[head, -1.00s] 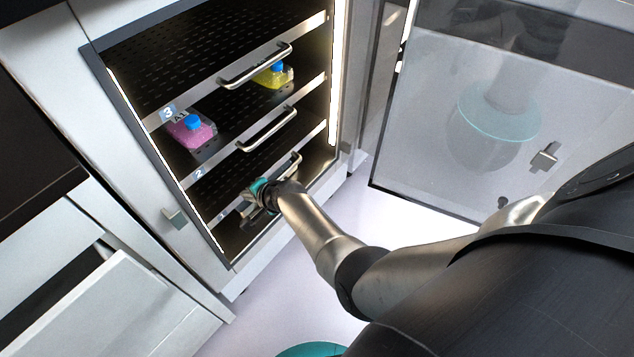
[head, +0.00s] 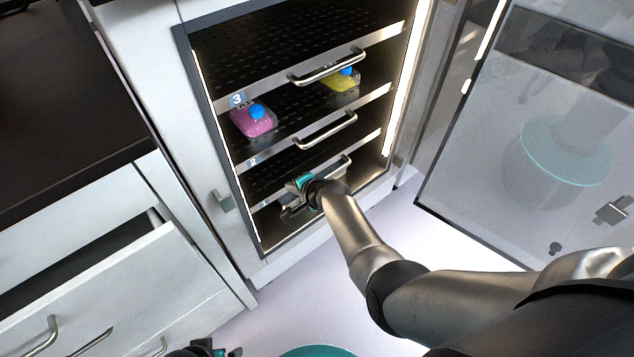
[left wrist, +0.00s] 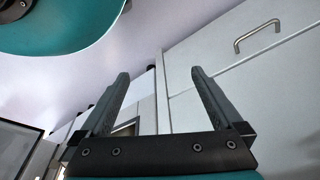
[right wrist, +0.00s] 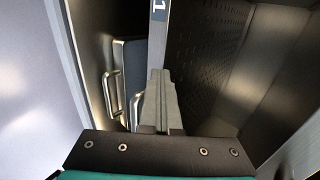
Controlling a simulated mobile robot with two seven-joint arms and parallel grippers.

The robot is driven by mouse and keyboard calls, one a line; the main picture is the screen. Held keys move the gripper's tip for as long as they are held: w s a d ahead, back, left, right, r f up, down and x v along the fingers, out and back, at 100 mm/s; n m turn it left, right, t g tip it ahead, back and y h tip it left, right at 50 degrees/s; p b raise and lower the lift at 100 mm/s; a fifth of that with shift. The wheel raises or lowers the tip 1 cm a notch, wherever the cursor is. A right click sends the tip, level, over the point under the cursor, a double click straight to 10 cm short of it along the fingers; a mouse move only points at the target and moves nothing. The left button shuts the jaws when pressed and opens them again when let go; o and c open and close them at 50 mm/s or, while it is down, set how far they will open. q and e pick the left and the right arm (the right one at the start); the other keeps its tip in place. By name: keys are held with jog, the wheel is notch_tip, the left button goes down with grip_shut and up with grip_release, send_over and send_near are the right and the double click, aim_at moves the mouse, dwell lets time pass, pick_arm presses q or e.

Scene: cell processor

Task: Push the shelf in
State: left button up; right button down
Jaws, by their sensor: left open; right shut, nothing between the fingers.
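The lowest shelf (head: 356,152), a dark perforated tray with a light front strip and a curved metal handle (head: 340,168), is inside the open cabinet in the head view. My right gripper (head: 298,188) is shut and empty at this shelf's front, left of the handle's middle. It hides part of the handle. In the right wrist view, the shut fingers (right wrist: 158,100) lie over the shelf's front strip (right wrist: 157,35), marked 1; I cannot tell whether they touch it. My left gripper (left wrist: 160,100) is open and empty, away from the shelf, in the left wrist view.
The cabinet's glass door (head: 510,190) stands open on the right. A pulled-out drawer (head: 110,285) is at lower left. Clear floor (head: 310,275) lies in front.

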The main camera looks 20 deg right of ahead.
pick_arm(q)
jog(key=s+a+f+p, duration=0.5)
jog(key=s+a+f, duration=0.1)
jog(key=s+f, duration=0.1)
jog(key=shift+s+f+y, duration=0.3)
jog(key=shift+s, duration=0.05)
pick_arm(e)
jog(key=v, duration=0.7)
jog(key=shift+s, duration=0.3)
pick_arm(q)
jog(key=shift+s, duration=0.1)
pick_arm(e)
jog(key=shift+d, duration=0.15)
